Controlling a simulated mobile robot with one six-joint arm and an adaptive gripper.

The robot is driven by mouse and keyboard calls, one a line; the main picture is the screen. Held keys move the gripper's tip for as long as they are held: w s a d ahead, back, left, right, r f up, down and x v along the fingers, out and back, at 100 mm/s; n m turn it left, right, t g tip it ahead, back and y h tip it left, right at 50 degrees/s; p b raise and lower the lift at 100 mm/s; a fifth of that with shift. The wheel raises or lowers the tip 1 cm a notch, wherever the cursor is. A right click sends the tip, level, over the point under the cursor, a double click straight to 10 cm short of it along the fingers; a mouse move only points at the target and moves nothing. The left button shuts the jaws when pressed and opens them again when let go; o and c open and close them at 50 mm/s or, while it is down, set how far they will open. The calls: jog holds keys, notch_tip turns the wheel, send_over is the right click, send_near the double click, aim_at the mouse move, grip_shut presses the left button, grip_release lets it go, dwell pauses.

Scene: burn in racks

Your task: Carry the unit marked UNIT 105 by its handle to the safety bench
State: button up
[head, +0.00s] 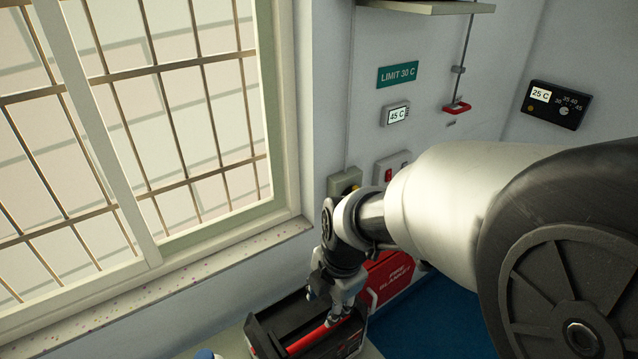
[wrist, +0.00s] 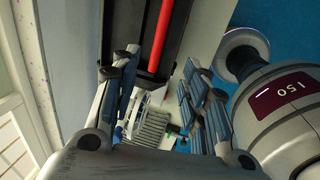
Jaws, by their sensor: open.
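A black unit (head: 262,336) with a red bar handle (head: 305,341) along its top sits at the bottom of the head view. I cannot read a unit number on it. It also shows at the top of the wrist view, with the red handle (wrist: 161,38) running along it. My gripper (head: 330,305) is at the unit's far end, over the handle, and hides part of it. In the wrist view my gripper (wrist: 160,72) has its fingers spread, with the handle's near end lying ahead between them. I cannot tell whether they touch it. The safety bench cannot be identified.
A red fire blanket box (head: 392,282) is close behind my gripper. A barred window and its sill (head: 160,290) are at left. The wall carries a LIMIT 30 C sign (head: 397,74), a 45 C display (head: 396,115) and a 25 C panel (head: 555,104). Blue floor (head: 440,325) lies right.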

aim_at(318, 331)
jog(key=w+f+b, duration=0.1)
jog(key=f, duration=0.4)
jog(key=w+a+f+b, duration=0.1)
jog(key=f, duration=0.5)
jog(key=a+f+b, duration=0.1)
jog(key=f, duration=0.4)
jog(key=shift+w+f, duration=0.35)
jog(key=shift+w, duration=0.05)
jog(key=shift+c, duration=0.2)
grip_shut()
jog(key=c, duration=0.6)
grip_release()
jog(key=shift+c, duration=1.2)
jog(key=shift+r, duration=0.15)
